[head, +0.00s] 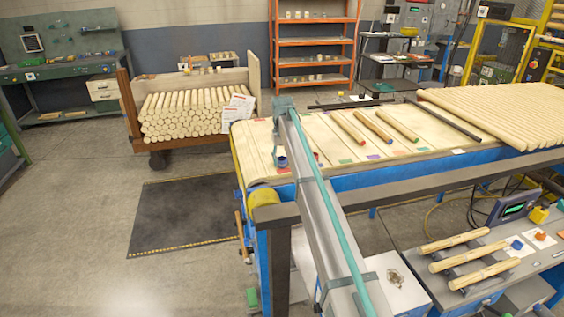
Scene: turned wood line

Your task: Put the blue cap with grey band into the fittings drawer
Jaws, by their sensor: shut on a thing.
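My arm reaches over the near-left end of the wooden-slat table in the head view. My gripper (281,161) points down at its end, low over the slats, small and partly hidden by my arm. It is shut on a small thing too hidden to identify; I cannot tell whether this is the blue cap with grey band. A small blue piece (517,244) lies on the right bench, its band too small to make out. A pale drawer unit (103,90) sits under the green bench at the far left; I cannot tell whether it is the fittings drawer.
Several dowels with coloured ends lie on the table (262,168). A cart of dowels (190,112) stands behind it at left. A dark mat (185,215) lies on open floor. The right bench (545,258) holds three dowels and an orange piece (541,236). Orange shelves (312,42) stand behind.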

